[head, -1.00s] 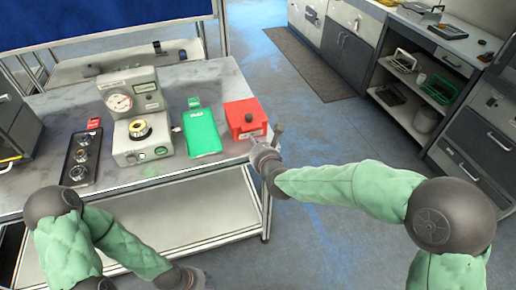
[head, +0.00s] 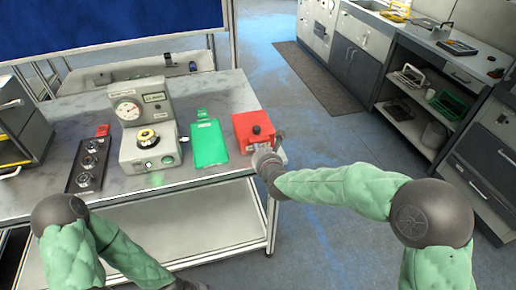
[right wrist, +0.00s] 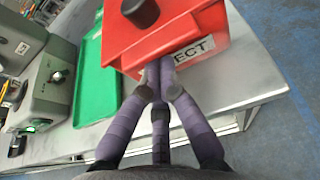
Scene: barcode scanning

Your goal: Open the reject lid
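The red reject box (head: 243,122) stands at the right end of the metal table, with a dark knob (head: 257,129) on its lid. The lid looks down in both views. In the right wrist view, the red lid (right wrist: 180,25) overhangs a front with a white label ending in "ECT" (right wrist: 196,50). My right gripper (right wrist: 160,72) is at the front of the box, its purple fingers drawn together just under the lid's front edge. Whether they touch it is unclear. In the head view, my left arm is at lower left; its gripper is not visible.
A green tray (head: 209,143) lies left of the box. A grey gauge device (head: 130,143) and a black tray (head: 89,165) with round parts stand further left. The floor right of the table is clear, up to shelves and cabinets.

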